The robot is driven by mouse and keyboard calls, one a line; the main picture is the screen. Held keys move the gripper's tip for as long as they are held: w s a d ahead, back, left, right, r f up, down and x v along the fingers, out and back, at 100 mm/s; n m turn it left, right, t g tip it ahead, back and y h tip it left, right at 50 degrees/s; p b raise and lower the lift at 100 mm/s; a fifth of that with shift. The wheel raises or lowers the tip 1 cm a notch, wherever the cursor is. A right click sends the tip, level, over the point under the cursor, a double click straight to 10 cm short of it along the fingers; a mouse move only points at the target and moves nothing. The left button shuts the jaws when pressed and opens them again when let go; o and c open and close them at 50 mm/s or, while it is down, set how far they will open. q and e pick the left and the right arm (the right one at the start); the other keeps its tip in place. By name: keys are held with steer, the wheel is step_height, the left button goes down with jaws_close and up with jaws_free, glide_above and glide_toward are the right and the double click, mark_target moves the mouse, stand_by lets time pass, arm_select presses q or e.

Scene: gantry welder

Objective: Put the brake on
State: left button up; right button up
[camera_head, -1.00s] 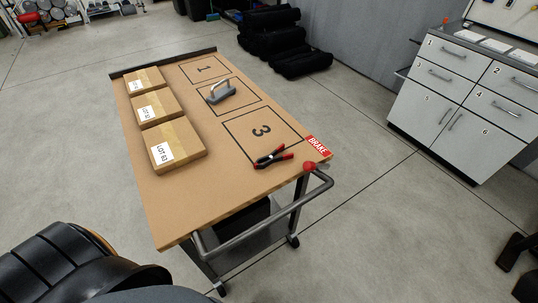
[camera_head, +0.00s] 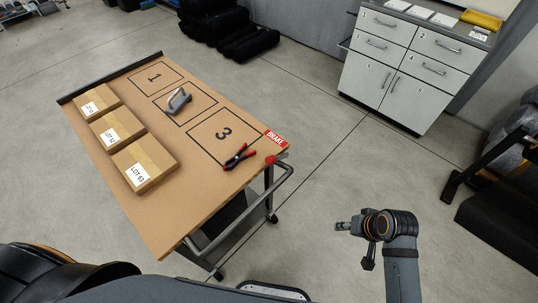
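The cart (camera_head: 215,205) has a brown top and stands left of centre. A red knob (camera_head: 271,160) is at its near right corner, beside the red BRAKE label (camera_head: 276,139). The frame does not show clearly whether the brake is on. My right gripper (camera_head: 354,244) is over the floor to the right of the cart, apart from the knob and the handle. Its fingers look spread and empty. My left gripper is not in view.
A grey push handle (camera_head: 240,222) runs along the cart's near end. A red-and-black clamp (camera_head: 239,157) lies near the knob. Several boxes (camera_head: 144,162) and a grey-handled tool (camera_head: 178,101) are on the top. A cabinet (camera_head: 415,65) stands behind right, with clear floor between.

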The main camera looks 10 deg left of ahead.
steer(key=w+a+f+m+g+y, duration=0.1)
steer(key=w+a+m+y, duration=0.5)
steer(key=w+a, duration=0.4)
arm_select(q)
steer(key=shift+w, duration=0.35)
arm_select(e)
steer(key=w+a+r+m+y, duration=0.4)
steer(key=w+a+r+y, duration=0.1)
steer(key=w+a+y, duration=0.1)
steer(key=shift+w+a+t+y, duration=0.35)
steer(key=shift+w+a, duration=0.25)
steer(key=shift+w, duration=0.35)
